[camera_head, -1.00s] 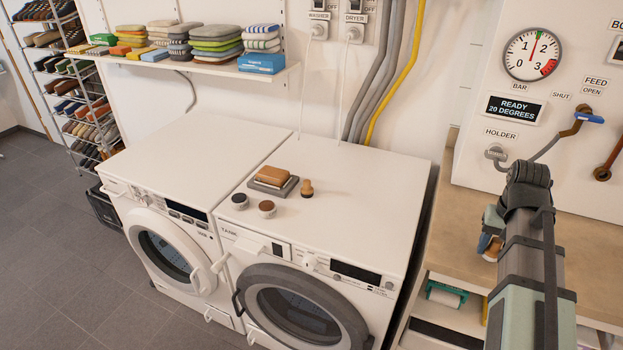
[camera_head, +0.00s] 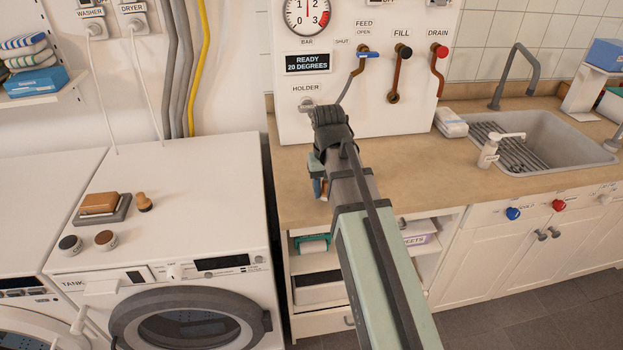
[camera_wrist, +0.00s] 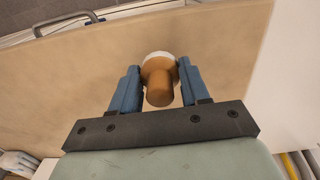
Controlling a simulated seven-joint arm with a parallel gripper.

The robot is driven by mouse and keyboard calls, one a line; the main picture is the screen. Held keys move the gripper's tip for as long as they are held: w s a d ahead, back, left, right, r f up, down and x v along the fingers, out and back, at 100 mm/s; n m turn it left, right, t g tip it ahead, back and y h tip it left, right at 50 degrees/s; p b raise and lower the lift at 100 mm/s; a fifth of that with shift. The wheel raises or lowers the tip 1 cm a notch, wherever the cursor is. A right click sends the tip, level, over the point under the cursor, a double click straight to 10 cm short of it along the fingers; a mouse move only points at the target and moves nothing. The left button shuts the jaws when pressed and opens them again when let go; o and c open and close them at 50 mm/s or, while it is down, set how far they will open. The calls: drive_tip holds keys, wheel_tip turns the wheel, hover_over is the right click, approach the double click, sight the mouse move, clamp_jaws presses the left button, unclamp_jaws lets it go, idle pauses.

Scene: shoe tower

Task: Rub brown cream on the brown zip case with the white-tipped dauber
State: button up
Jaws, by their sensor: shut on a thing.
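The brown zip case (camera_head: 99,203) lies on a dark grey tray (camera_head: 122,213) on top of the right-hand machine. Two small round tins stand in front of it: one with a dark top (camera_head: 70,243) and one with a brown top (camera_head: 105,239). My gripper (camera_wrist: 158,85) is shut on the white-tipped dauber (camera_wrist: 159,90), with its blue fingers on either side of the wooden handle. The white tip points away from the gripper, over the tan counter. In the head view my gripper (camera_head: 319,188) is partly hidden by my arm.
Another wooden dauber (camera_head: 144,202) stands right of the tray. A white panel with pipes and levers (camera_head: 375,60) rises behind the counter (camera_head: 300,200). A sink (camera_head: 545,140) and soap bottle (camera_head: 489,152) are to the right. The machine top's right side is clear.

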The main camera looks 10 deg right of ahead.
drive_tip(key=a+n, duration=0.3)
drive_tip(key=a, duration=1.3)
wheel_tip(320, 180, up, 6)
drive_tip(key=n, duration=0.6)
hover_over(94, 205)
drive_tip(key=shift+d+f, duration=0.15)
drive_tip(key=shift+f, duration=1.4)
drive_tip(key=shift+d+f, duration=0.15)
drive_tip(key=shift+f, duration=1.4)
drive_tip(key=shift+w+f, duration=0.35)
drive_tip(key=shift+f, duration=0.45)
drive_tip(key=shift+w, duration=1.9)
drive_tip(key=s, duration=0.4)
drive_tip(key=shift+s+f, duration=0.1)
drive_tip(key=shift+s, duration=0.1)
drive_tip(key=shift+a, duration=0.35)
drive_tip(key=shift+w+a, duration=0.15)
drive_tip(key=shift+w, duration=1.95)
drive_tip(key=s, duration=0.4)
drive_tip(key=shift+s, duration=0.15)
wheel_tip(94, 205, up, 2)
drive_tip(key=shift+r, duration=3.1)
